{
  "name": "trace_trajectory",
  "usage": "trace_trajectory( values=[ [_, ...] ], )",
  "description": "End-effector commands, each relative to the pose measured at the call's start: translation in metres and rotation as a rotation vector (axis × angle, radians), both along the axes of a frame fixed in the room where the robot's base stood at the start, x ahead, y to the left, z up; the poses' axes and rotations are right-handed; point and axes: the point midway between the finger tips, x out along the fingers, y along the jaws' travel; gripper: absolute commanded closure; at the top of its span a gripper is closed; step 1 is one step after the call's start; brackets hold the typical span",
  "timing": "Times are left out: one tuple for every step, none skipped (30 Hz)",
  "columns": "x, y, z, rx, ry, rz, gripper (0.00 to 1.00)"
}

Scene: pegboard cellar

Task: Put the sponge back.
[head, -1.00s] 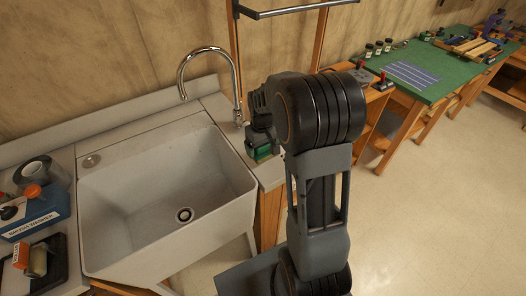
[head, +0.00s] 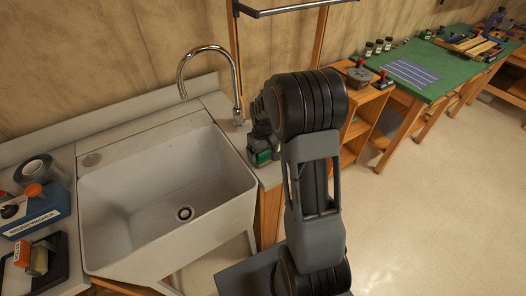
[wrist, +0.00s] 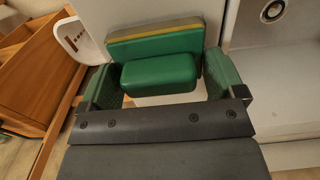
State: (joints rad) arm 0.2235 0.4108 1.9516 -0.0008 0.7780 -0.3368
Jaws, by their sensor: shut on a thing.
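The sponge (wrist: 155,42), green with a yellow stripe and a darker layer, lies between the tips of my gripper (wrist: 160,70) in the wrist view. The gripper's green-padded fingers stand on either side and are shut on it. A plain green block (wrist: 160,74) shows nearer the palm; I cannot tell if it is part of the sponge. In the head view my gripper (head: 262,150) is low over the counter strip right of the sink, mostly hidden by my arm. A green patch shows there. I cannot tell if the sponge touches the counter.
The white sink (head: 150,200) with its tap (head: 238,85) is left of the gripper. A white slotted container (wrist: 85,38) is at the upper left in the wrist view. A blue box (head: 38,212) and tape roll (head: 38,170) crowd the left counter. A green-topped bench (head: 440,65) stands right.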

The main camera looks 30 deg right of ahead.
Motion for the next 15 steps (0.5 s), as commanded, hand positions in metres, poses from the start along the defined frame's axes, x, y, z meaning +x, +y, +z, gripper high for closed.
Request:
trace_trajectory(
  values=[
    [0.0, 0.0, -0.001, 0.0, 0.0, 0.0, 0.09],
    [0.0, 0.0, -0.001, 0.0, 0.0, 0.0, 0.06],
    [0.0, 0.0, -0.001, 0.0, 0.001, 0.0, 0.02],
    [0.0, 0.0, -0.001, 0.0, 0.001, 0.0, 0.0],
    [0.0, 0.0, -0.001, 0.0, 0.001, 0.0, 0.0],
    [0.0, 0.0, -0.001, 0.0, 0.001, 0.0, 0.0],
    [0.0, 0.0, -0.001, 0.0, 0.001, 0.0, 0.0],
    [0.0, 0.0, -0.001, 0.0, 0.001, 0.0, 0.0],
    [0.0, 0.0, 0.0, 0.0, 0.001, 0.0, 0.0],
    [0.0, 0.0, 0.0, 0.0, 0.001, 0.0, 0.0],
    [0.0, 0.0, 0.001, 0.0, 0.0, 0.0, 0.0],
    [0.0, 0.0, 0.004, 0.0, 0.0, 0.0, 0.0],
    [0.0, 0.0, 0.006, 0.0, 0.0, 0.0, 0.0],
    [0.0, 0.0, 0.007, 0.0, -0.001, 0.0, 0.0],
    [0.0, 0.0, 0.012, -0.001, -0.002, 0.0, 0.0]
  ],
)
